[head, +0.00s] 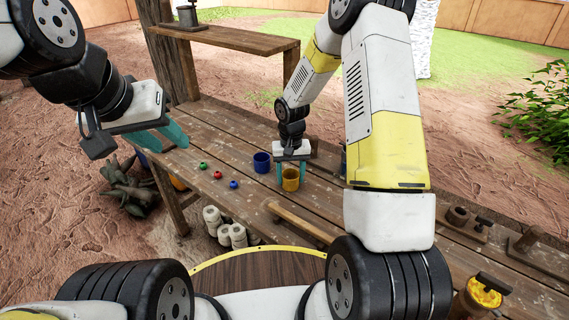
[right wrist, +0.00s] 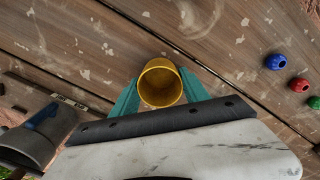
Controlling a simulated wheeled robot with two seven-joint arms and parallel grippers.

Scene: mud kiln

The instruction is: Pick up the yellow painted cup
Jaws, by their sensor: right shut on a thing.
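The yellow painted cup (head: 290,182) is at the middle of the wooden workbench. In the right wrist view the cup (right wrist: 160,84) sits between the two teal fingers, its open mouth facing the camera. My right gripper (head: 292,170) reaches down from above and is shut on the cup, a finger on each side. Whether the cup's base touches the bench I cannot tell. My left gripper (head: 165,137) is empty, with its teal fingers apart, near the bench's left end, away from the cup.
A blue cup (head: 262,162) stands just left of the yellow one. Small green (head: 203,165), red (head: 217,175) and blue (head: 233,184) balls lie further left. A wooden bar (head: 300,222) lies in front. A dark grey cylinder (right wrist: 38,138) is close to my right gripper.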

